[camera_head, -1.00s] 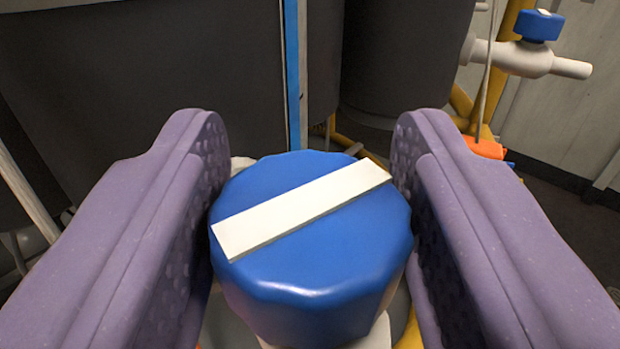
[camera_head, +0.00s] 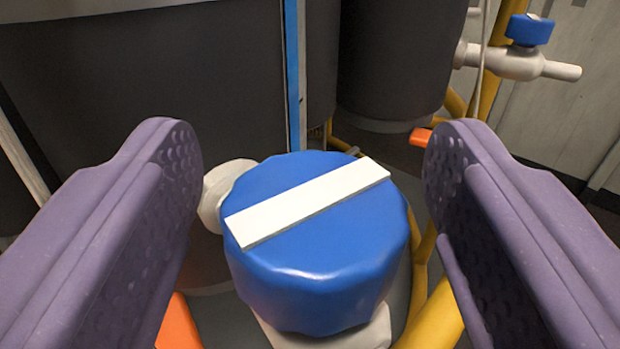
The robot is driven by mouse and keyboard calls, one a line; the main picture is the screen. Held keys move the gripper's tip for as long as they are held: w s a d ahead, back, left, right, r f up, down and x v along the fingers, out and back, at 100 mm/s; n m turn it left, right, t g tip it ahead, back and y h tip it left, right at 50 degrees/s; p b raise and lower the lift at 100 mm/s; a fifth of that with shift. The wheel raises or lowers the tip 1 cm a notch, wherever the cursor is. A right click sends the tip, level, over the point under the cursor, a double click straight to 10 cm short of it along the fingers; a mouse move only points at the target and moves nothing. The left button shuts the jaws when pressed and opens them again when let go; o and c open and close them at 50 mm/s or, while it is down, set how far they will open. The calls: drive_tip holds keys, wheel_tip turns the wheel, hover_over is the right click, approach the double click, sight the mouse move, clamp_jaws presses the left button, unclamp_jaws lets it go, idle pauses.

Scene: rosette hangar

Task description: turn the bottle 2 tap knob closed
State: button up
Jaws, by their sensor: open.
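A blue tap knob (camera_head: 320,262) with a white bar (camera_head: 308,202) across its top fills the lower middle of the view. The bar slants from lower left to upper right. The knob sits on a white tap body (camera_head: 222,190), partly hidden under it. My gripper (camera_head: 312,165) is open, with one purple finger on each side of the knob. Gaps show between the knob and both fingers. I cannot read a label that tells which bottle this tap belongs to.
Large dark cylinders (camera_head: 392,60) stand behind the knob. A second white tap (camera_head: 515,62) with a blue knob (camera_head: 529,29) is at the upper right. Yellow tubes (camera_head: 436,318) run below and behind. Orange parts (camera_head: 421,137) show at right and lower left.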

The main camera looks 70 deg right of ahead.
drive_tip(key=p+v, duration=0.1)
drive_tip(key=v, duration=0.6)
drive_tip(key=shift+a, duration=0.1)
drive_tip(key=w+r+t+y, duration=0.2)
drive_tip(key=w+r+t, duration=0.35)
drive_tip(key=r, duration=0.55)
wheel_tip(320, 180, up, 31)
drive_tip(key=n+t+y+b, duration=0.2)
drive_tip(key=n+t+y, duration=0.6)
drive_tip(key=y, duration=0.4)
hover_over(311, 286)
drive_tip(key=w+a, duration=0.2)
drive_tip(key=a, duration=0.3)
drive_tip(key=s+d+r+n+g+y, duration=0.15)
drive_tip(key=s+r+n+y, duration=0.3)
drive_tip(key=s+r, duration=0.55)
drive_tip(key=s+d+g+h, duration=0.1)
drive_tip(key=s+d, duration=0.1)
drive_tip(key=s, duration=0.7)
drive_tip(key=s+d+n+g+h, duration=0.1)
drive_tip(key=s+d+g, duration=0.1)
drive_tip(key=s, duration=0.7)
drive_tip(key=shift+s+d+f+b, duration=0.25)
drive_tip(key=shift+s+d+b, duration=0.15)
drive_tip(key=shift+d, duration=0.35)
